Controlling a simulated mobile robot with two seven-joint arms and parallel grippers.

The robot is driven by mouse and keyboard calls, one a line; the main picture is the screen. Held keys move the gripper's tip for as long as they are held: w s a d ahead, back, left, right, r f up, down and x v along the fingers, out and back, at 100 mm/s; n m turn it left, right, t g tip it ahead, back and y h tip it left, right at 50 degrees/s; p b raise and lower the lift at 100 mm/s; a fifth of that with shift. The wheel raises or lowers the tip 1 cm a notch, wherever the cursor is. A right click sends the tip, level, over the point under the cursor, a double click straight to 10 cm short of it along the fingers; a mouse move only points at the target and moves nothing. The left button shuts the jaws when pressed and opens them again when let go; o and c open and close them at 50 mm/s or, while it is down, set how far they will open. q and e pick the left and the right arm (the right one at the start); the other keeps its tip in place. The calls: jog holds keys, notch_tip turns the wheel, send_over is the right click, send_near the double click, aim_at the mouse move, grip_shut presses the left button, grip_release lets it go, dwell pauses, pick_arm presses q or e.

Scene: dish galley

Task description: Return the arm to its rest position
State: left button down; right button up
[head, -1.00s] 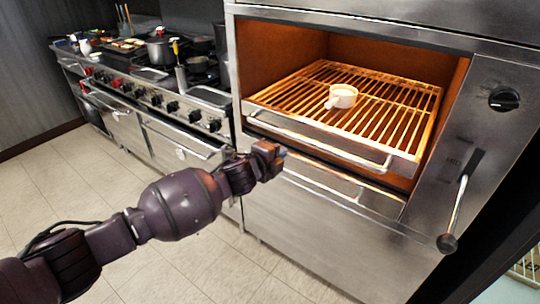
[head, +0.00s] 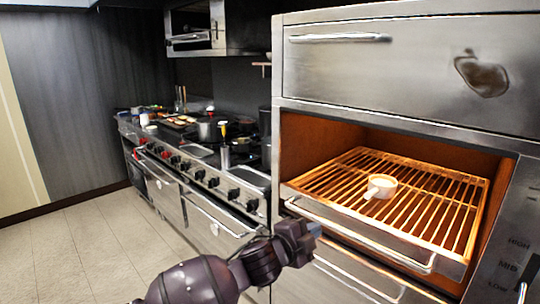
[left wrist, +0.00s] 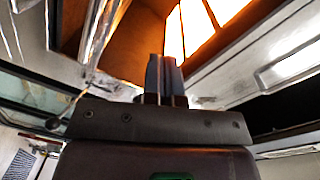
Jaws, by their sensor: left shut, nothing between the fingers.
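My left gripper (head: 315,229) is shut and empty, just in front of the lit oven's rack handle (head: 350,232). In the left wrist view its two fingers (left wrist: 165,75) are together with nothing between them. The arm comes in from the bottom of the head view. My right gripper is not in view.
A small white cup (head: 381,186) with a handle sits on the oven rack (head: 440,212). The oven is open at the front. A stove (head: 200,180) with a pot (head: 208,130) stands to the left. The tiled floor (head: 60,250) at left is clear.

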pick_arm(q)
jog(key=s+a+f+n+t+y, duration=0.1)
jog(key=s+a+f+n+y, duration=0.35)
jog(key=a, duration=0.45)
jog(key=s+a+f+n+t+y, duration=0.1)
jog(key=s+a+f+n, duration=0.3)
jog(key=a+f+n, duration=0.3)
jog(key=s+a+f+n+t+y, duration=0.1)
jog(key=s+a+f+n+y, duration=0.25)
jog(key=a+n, duration=0.45)
jog(key=s+a+f+g+y, duration=0.1)
jog(key=s+a+f, duration=0.3)
jog(key=s, duration=0.3)
jog(key=s+a+f+n+g+y, duration=0.1)
jog(key=s+a+f, duration=0.4)
jog(key=s+f, duration=0.1)
jog(key=s+a+f+n+g+y, duration=0.1)
jog(key=s+a+f, duration=0.3)
jog(key=s, duration=0.4)
jog(key=shift+s+a+f+g+y, duration=0.3)
jog(key=shift+s+a+f+g, duration=0.1)
jog(key=shift+f, duration=0.2)
